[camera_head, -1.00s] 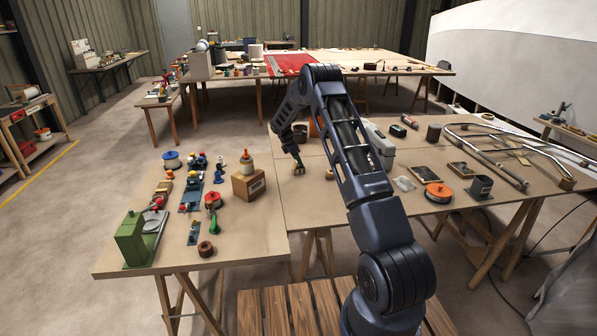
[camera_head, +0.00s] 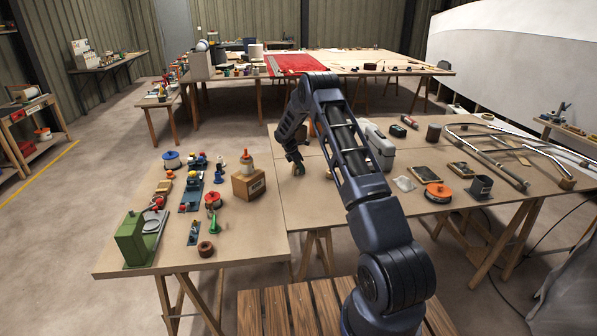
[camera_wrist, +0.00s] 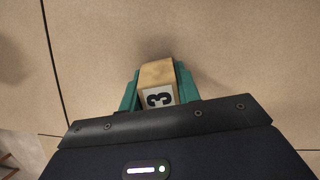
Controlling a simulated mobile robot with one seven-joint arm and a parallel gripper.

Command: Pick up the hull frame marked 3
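A small wooden block, the hull frame marked 3 (camera_wrist: 157,74), stands on the table, with a white label and a black 3 facing the wrist camera. My gripper (camera_wrist: 158,83) has its green fingers on either side of the block, close against it. No clear gap shows, and I cannot tell whether both fingers press on it. In the head view my gripper (camera_head: 297,166) is down at the left part of the right-hand table, and it mostly hides the block there.
The grey toolbox (camera_head: 378,148) stands behind my forearm. An orange reel (camera_head: 438,191) and a dark bin (camera_head: 481,185) lie to the right. The left table has a wooden box (camera_head: 248,184) and a green machine (camera_head: 133,240). Table around the block looks clear in the wrist view.

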